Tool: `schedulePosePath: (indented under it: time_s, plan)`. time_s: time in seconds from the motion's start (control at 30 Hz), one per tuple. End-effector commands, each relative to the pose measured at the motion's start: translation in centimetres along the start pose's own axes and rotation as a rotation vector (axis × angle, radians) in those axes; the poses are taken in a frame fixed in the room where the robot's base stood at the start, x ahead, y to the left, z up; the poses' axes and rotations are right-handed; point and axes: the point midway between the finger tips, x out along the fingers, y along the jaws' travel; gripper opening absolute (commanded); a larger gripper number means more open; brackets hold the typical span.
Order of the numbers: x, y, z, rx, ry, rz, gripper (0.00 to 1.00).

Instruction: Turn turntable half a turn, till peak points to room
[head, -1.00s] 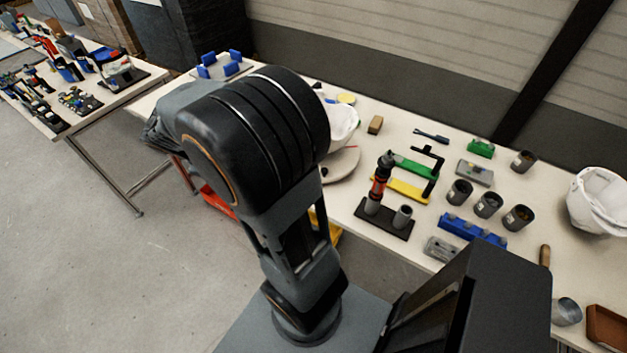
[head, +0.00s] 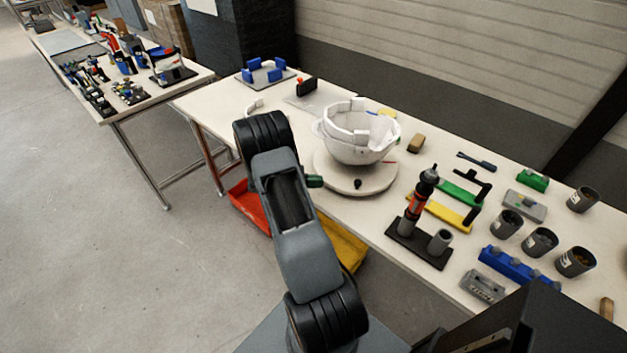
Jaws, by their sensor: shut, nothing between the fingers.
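A white helmet shell (head: 357,150) lies open side up on a round, pale turntable (head: 345,186) near the table's front edge. White padding pieces stand along its inner rim. A pale lip juts from the shell's left side, perhaps the peak; I cannot tell surely. My arm rises in front of the table, left of the turntable. My gripper is hidden behind my arm. A dark green piece beside my arm, near the turntable's left edge, is too small to identify.
A black stand with an orange-black tool (head: 414,205) stands right of the turntable. Several dark cups (head: 540,242) and a blue block rack (head: 517,266) lie farther right. Red and yellow bins (head: 345,246) hang below the front edge. A blue-pegged fixture (head: 263,72) is at back left.

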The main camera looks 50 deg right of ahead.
Motion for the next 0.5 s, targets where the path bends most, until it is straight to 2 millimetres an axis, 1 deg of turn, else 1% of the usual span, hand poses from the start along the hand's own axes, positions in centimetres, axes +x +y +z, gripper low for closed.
schedulePosePath:
  time_s: [0.03, 0.2, 0.4, 0.5]
  plan:
    - [1.1, -0.1, 0.3, -0.001, -0.001, -0.005, 0.00]
    - [4.4, -0.1, 0.2, 0.000, 0.001, -0.004, 0.00]
    - [7.5, -0.1, 0.2, 0.000, 0.002, -0.002, 0.00]
    - [8.6, -0.1, 0.2, 0.000, 0.001, -0.002, 0.00]
